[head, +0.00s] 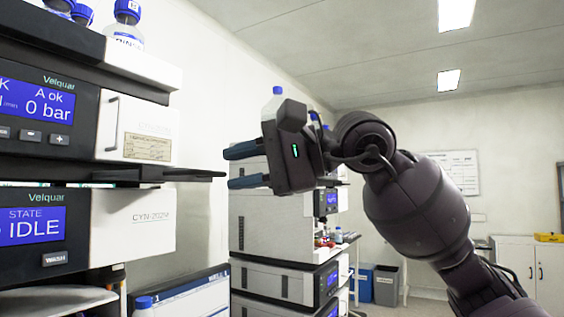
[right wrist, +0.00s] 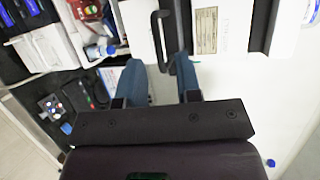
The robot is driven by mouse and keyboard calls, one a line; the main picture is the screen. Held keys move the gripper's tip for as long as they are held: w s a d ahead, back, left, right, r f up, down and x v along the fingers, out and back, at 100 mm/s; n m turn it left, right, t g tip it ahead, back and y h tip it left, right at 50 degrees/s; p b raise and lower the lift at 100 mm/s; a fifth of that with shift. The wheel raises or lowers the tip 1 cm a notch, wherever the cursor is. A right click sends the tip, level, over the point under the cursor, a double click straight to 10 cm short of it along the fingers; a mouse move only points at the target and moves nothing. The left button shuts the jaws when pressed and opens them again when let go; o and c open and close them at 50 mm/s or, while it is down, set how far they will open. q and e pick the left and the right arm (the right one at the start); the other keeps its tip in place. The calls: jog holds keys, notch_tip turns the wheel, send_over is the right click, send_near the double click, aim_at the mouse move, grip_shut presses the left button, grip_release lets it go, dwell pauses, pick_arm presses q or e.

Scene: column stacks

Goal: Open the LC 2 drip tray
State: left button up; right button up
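I see no readable "LC 2" mark, so I cannot tell which stack is meant. A near stack of Velquar modules (head: 130,220) fills the left of the head view. A thin dark ledge (head: 190,174) sticks out below its upper white front panel. My right gripper (head: 230,166) is to the right of this stack, its blue fingers apart and pointing left, with nothing seen between them. In the right wrist view, a black bar handle (right wrist: 160,38) and a labelled white panel (right wrist: 228,28) lie beyond the fingertips. My left gripper is out of view.
A second stack of white and dark modules (head: 270,282) stands behind my right gripper. Blue-capped bottles (head: 127,22) stand on top of the near stack. A monitor (head: 190,295) is low between the stacks. Bins (head: 386,285) and a white cabinet (head: 530,265) stand farther back.

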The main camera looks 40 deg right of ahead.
jog(key=b+v, duration=0.1)
jog(key=v, duration=0.6)
jog(key=shift+a, duration=0.1)
dwell(0.5)
